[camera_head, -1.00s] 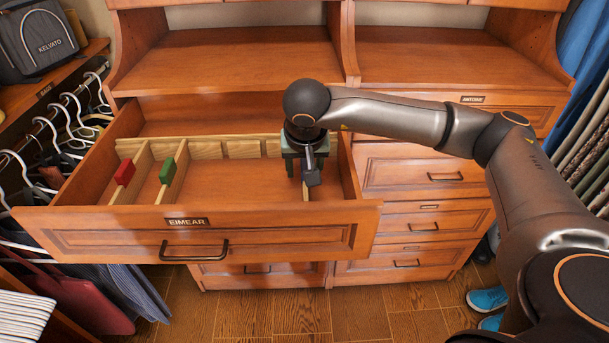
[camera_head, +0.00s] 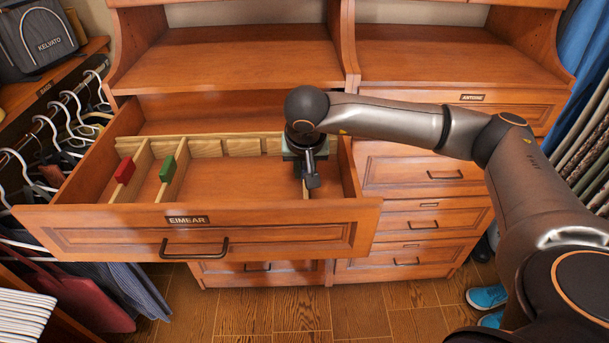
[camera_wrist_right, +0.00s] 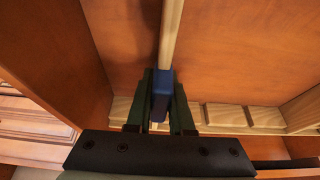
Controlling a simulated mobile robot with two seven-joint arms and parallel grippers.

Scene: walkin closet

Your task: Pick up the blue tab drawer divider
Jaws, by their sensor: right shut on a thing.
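The blue tab drawer divider shows in the right wrist view as a blue tab (camera_wrist_right: 161,92) on a thin pale wood strip (camera_wrist_right: 172,32). My right gripper (camera_wrist_right: 162,100) is shut on the blue tab, one finger on each side. In the head view my right gripper (camera_head: 308,172) is down in the open drawer (camera_head: 245,215) labelled EIMEAR, near its right side. There the wrist hides the blue tab, and only a little of the strip shows below it. My left gripper is not in view.
A red-tab divider (camera_head: 124,170) and a green-tab divider (camera_head: 168,170) stand at the drawer's left side. A slotted wooden rail (camera_head: 225,147) runs along its back. The drawer floor between the green divider and my right gripper is clear.

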